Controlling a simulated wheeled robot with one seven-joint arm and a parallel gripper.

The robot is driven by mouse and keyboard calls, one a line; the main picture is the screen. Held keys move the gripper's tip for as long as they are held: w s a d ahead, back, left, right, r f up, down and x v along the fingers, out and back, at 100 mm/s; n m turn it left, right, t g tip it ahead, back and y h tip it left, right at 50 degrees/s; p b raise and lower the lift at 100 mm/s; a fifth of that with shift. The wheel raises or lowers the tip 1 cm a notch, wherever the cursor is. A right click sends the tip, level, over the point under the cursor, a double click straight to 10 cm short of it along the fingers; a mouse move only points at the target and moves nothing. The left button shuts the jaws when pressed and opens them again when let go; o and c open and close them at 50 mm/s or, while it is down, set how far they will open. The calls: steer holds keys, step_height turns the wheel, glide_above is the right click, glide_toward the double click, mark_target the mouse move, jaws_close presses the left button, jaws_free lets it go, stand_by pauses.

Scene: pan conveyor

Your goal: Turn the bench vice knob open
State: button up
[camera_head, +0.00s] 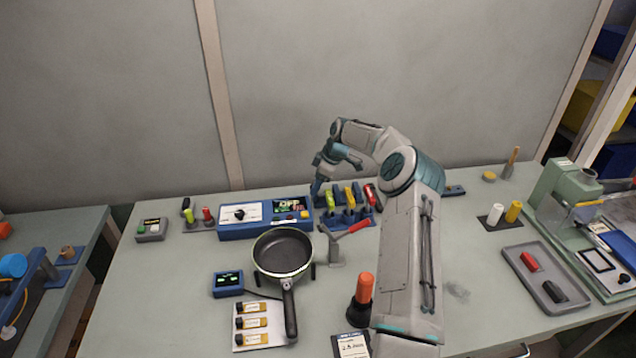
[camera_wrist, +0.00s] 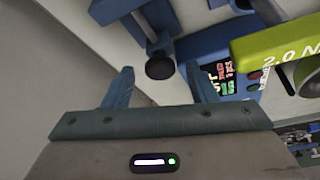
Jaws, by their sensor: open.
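The blue bench vice (camera_wrist: 115,8) shows at the top of the wrist view, with a metal screw and a round black knob (camera_wrist: 160,66). The knob faces the space between my fingers, apart from them. My gripper (camera_wrist: 160,88) is open and empty, one finger to each side below the knob in that view. In the head view my gripper (camera_head: 317,187) hangs at the back of the bench, beside the blue tool rack.
A blue rack (camera_head: 348,219) holds several coloured tools; a green one (camera_wrist: 285,42) is close in the wrist view. A blue control box (camera_head: 262,228) with a display is left of my gripper. A pan (camera_head: 283,252) and red-handled lever (camera_head: 358,226) stand in front.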

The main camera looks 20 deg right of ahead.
steer(key=b+v, duration=0.2)
steer(key=v, duration=1.1)
steer(key=shift+r, duration=0.35)
steer(key=shift+d, duration=0.1)
